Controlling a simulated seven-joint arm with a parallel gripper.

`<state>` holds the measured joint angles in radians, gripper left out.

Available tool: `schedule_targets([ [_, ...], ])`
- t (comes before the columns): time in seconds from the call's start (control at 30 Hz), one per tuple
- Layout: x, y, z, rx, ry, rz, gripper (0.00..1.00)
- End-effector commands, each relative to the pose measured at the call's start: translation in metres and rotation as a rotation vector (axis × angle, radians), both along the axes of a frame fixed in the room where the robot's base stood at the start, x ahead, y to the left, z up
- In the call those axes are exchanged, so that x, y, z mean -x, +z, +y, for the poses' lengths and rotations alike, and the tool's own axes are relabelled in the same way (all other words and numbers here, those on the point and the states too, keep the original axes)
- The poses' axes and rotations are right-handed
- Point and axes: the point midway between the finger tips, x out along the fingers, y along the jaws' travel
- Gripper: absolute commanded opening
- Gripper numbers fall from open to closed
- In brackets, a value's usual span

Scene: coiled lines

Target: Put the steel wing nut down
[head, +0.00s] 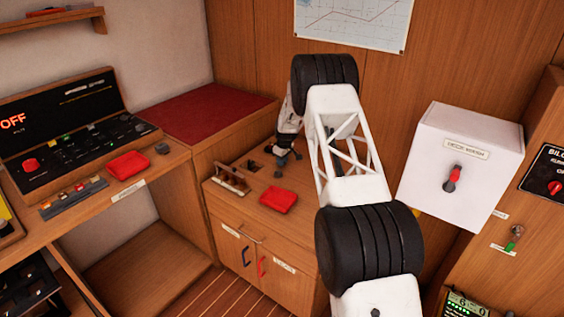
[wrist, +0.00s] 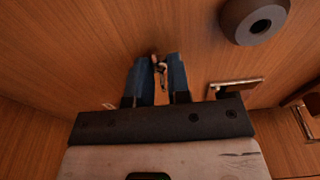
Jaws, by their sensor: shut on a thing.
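My gripper (wrist: 159,72) is shut on a small, shiny metal piece, the steel wing nut (wrist: 160,66), which sits between the blue fingertips in the wrist view. Wood surface shows beyond it; I cannot tell whether the nut touches that surface. In the head view my gripper (head: 282,162) is low over the back part of the wooden cabinet top (head: 240,204). The nut is too small to make out there.
A red folded cloth (head: 279,201) lies in front of my gripper on the cabinet top. A wooden rack (head: 231,181) stands at its left. A grey round piece with a dark hole (wrist: 236,22) is near the fingers. A white deck wash box (head: 460,165) is at right.

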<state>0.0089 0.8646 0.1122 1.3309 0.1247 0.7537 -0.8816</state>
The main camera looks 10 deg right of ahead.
Motion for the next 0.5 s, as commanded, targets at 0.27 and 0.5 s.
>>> schedule_targets([
  [0.27, -0.0002, -0.0028, 0.0000, 0.000, 0.000, 0.000, 0.00],
  [0.5, 0.0000, -0.0063, 0.0000, 0.000, 0.000, 0.000, 0.00],
])
